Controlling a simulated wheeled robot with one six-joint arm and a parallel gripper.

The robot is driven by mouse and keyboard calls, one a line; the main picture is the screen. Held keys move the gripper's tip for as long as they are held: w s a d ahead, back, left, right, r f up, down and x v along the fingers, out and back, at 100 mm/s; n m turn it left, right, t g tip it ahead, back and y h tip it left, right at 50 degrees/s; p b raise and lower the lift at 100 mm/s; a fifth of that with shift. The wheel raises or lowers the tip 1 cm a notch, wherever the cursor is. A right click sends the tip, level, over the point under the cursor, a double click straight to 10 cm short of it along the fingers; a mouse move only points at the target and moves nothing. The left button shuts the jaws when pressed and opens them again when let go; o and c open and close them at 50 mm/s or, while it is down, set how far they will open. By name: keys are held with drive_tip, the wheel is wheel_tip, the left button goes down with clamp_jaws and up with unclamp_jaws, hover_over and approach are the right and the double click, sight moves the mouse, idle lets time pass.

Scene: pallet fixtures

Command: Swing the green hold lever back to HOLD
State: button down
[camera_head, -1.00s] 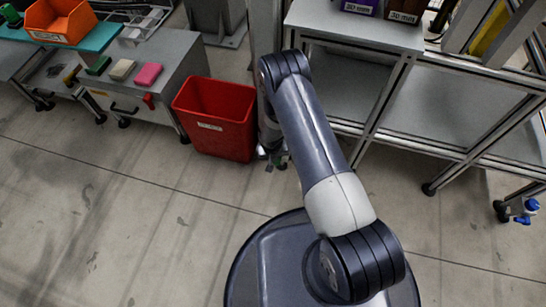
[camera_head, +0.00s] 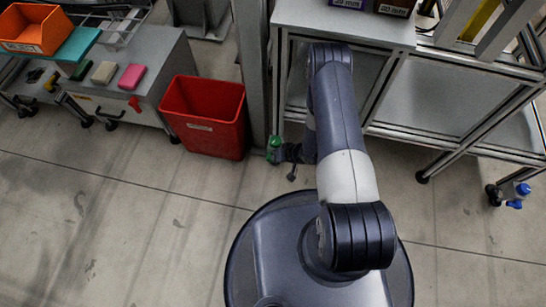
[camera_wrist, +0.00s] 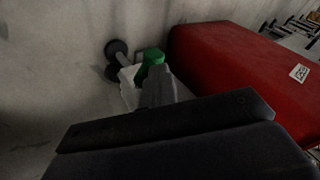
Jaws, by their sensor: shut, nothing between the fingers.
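The green hold lever (camera_head: 274,144) shows as a small green grip low by the grey post, right of the red bin, in the head view. In the wrist view its green knob (camera_wrist: 151,58) stands just beyond my fingers, with a pale block beside it. My gripper (camera_wrist: 156,80) is shut and empty, pointing at the green knob. The fingers overlap the knob's lower part, so I cannot tell whether they touch it. In the head view my forearm hides most of the gripper. The lever's HOLD marking cannot be seen.
The red bin (camera_head: 203,118) stands close beside the lever and also fills the right of the wrist view (camera_wrist: 240,70). A grey bench (camera_head: 165,75) is at left, a metal-framed table (camera_head: 345,22) behind my arm. A blue-handled part (camera_head: 520,195) is far right. Front floor is clear.

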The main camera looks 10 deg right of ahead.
drive_tip(key=shift+s+d+f+y+b, duration=0.25)
drive_tip(key=shift+d+f+b, duration=0.45)
drive_tip(key=shift+b, duration=0.3)
drive_tip(key=shift+s+d+f+y+b, duration=0.25)
drive_tip(key=shift+d+f+b, duration=0.4)
drive_tip(key=shift+b, duration=0.3)
drive_tip(key=shift+f+t, duration=0.3)
drive_tip(key=shift+r, duration=0.1)
